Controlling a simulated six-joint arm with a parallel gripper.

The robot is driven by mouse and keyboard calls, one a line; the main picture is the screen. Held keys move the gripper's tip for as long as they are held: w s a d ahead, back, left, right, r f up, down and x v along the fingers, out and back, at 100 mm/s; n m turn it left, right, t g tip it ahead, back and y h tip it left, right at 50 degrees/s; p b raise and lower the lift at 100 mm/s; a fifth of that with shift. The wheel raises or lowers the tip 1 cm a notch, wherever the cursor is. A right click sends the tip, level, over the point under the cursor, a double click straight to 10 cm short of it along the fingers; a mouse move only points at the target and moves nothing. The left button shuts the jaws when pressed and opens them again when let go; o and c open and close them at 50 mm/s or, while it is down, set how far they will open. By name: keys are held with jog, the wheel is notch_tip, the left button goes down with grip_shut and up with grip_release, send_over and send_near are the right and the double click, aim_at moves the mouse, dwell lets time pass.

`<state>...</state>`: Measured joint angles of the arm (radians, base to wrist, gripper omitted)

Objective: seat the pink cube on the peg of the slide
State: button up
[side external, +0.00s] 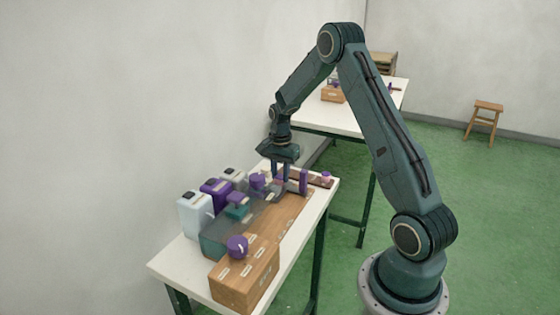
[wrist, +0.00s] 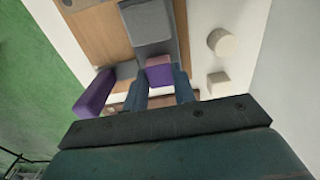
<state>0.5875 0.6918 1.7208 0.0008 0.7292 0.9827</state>
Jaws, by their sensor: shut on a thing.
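In the wrist view the pink cube (wrist: 160,75) sits between the two fingers of my gripper (wrist: 159,90), which is shut on it. In the side view my gripper (side external: 281,172) points down at the far part of the table, with the cube (side external: 280,182) small between the fingertips. A dark reddish-brown strip (side external: 316,179), perhaps part of the slide, runs near the gripper. Part of a brown strip also shows below the cube in the wrist view. I cannot make out the peg, nor whether the cube touches anything beneath it.
A purple upright block (side external: 303,181) stands close to my gripper's right; it also shows in the wrist view (wrist: 95,94). A grey block (wrist: 147,24) lies ahead of the cube. A pale cylinder (wrist: 222,42) and a pale cube (wrist: 217,84) stand at right. A wooden box (side external: 243,280) is in front.

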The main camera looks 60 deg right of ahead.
aim_at(280, 176)
jog(key=shift+f, duration=0.2)
dwell(0.4)
jog(key=o, duration=1.5)
jog(key=shift+r, duration=0.15)
jog(key=shift+r, duration=2.9)
notch_tip(280, 176, up, 14)
jog(key=shift+f, duration=0.1)
